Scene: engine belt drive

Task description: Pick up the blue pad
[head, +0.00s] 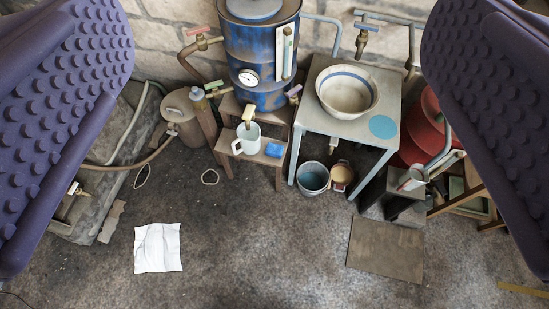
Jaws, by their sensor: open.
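My gripper (277,200) shows as two purple, studded fingers at the left and right edges of the view, wide apart with nothing between them. A flat round blue pad (383,127) lies on the right front of the grey metal table (320,122), beside a bowl and apart from it. A small blue block, perhaps a sponge (274,150), lies on the low wooden step (255,158) beside a white mug (247,138). Both blue things are well beyond my fingers, and neither is touched.
A white bowl (347,105) with a blue band stands on the table. A blue drum (258,60) with a gauge stands to its left. Buckets (312,178) sit below the table.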

